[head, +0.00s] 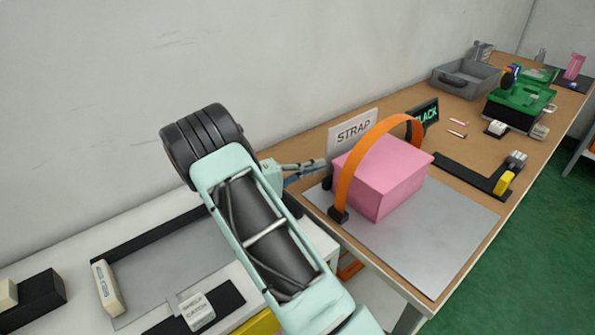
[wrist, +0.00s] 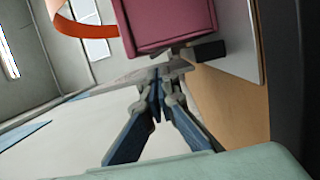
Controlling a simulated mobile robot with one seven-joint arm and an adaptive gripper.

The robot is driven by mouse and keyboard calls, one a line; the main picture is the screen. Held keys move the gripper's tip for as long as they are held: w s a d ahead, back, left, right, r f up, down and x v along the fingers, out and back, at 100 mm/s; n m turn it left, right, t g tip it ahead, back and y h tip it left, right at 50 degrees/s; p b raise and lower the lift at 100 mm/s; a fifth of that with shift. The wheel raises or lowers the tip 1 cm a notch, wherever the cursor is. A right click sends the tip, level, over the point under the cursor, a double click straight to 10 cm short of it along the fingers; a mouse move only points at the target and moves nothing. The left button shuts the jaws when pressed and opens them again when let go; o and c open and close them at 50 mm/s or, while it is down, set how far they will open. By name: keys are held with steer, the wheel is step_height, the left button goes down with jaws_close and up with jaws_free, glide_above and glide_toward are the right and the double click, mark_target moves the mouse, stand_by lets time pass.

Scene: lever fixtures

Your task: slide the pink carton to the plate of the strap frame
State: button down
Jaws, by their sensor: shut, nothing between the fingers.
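The pink carton (head: 400,180) sits on the grey plate (head: 440,245) of the strap frame. The orange strap (head: 347,180) arches over the carton's left part, its near end in a dark foot on the plate. The carton (wrist: 165,22) fills the top middle of the wrist view, with the strap (wrist: 72,25) to its left. My gripper (head: 325,167) is shut and empty at the carton's left side, close to the strap. In the wrist view the fingertips (wrist: 157,76) are just short of the carton; I cannot tell whether they touch it.
The STRAP sign (head: 353,131) and the SLACK display (head: 423,116) stand behind the carton. A black L-shaped fixture with a yellow part (head: 506,183) lies to the right. A grey bin (head: 466,80) and a green box (head: 520,105) stand farther back. The plate's front right is bare.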

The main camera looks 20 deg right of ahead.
steer(key=d, duration=0.8)
steer(key=shift+w+d, duration=0.25)
steer(key=shift+w, duration=0.15)
